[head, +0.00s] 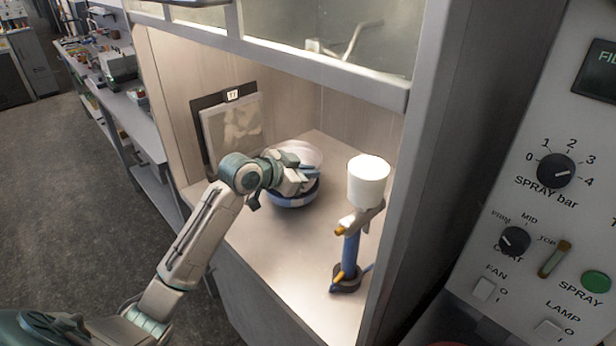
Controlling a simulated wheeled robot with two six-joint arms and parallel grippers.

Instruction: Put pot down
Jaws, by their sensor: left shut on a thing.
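The pot (293,201) is a round vessel with a blue and white lower body and a pale, glassy upper part. It is inside the open cabinet, at or just above the pale cabinet floor (285,256); I cannot tell whether it touches. My left gripper (307,180) reaches in from the left and is shut on the pot, hiding part of its near side. My right gripper is not in the head view.
A stand with a white cup-like top (368,181) and blue stem is to the right of the pot. A framed panel (232,132) leans at the back left. A raised sash (300,50) spans above. A control panel (545,230) is at far right. Floor space in front is clear.

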